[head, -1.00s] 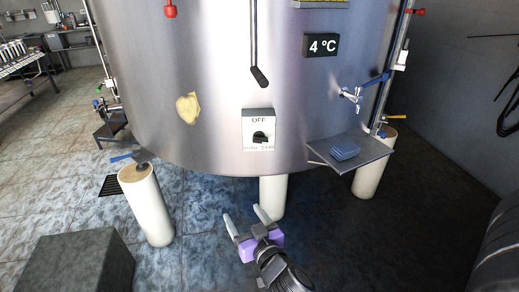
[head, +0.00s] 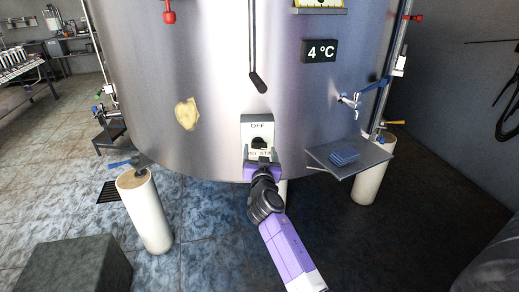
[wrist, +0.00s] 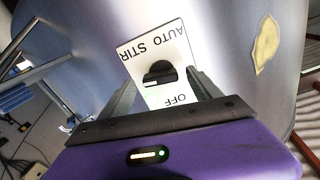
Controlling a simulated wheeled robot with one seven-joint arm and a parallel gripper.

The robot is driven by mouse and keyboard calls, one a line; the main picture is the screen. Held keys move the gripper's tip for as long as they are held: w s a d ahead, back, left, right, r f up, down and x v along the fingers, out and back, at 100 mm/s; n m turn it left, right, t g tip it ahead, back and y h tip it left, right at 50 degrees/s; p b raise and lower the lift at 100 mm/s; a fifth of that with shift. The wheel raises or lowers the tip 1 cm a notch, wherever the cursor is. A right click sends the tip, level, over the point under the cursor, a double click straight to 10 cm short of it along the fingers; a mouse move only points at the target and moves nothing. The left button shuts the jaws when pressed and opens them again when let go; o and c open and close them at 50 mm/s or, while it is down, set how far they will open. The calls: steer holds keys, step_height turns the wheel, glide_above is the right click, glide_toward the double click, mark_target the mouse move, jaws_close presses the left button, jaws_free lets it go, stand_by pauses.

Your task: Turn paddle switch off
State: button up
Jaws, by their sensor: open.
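The paddle switch is a black knob (head: 259,142) on a white plate (head: 258,119) on the front of the steel tank (head: 215,60). The plate reads OFF at the top and AUTO STIR at the bottom. In the wrist view the plate appears upside down, with the knob (wrist: 160,74) at its middle and a small pale mark on the knob's lower left. My gripper (head: 262,160) is at the plate's lower part and hides some of its lettering. In the wrist view my gripper (wrist: 164,73) is open, its fingers on either side of the knob; contact cannot be told.
A long rod with a black grip (head: 258,82) hangs above the switch. A grey block (head: 75,265) stands at front left.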

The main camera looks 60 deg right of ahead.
steer(key=shift+w+d, duration=0.35)
steer(key=shift+d, duration=0.2)
steer(key=c, duration=1.4)
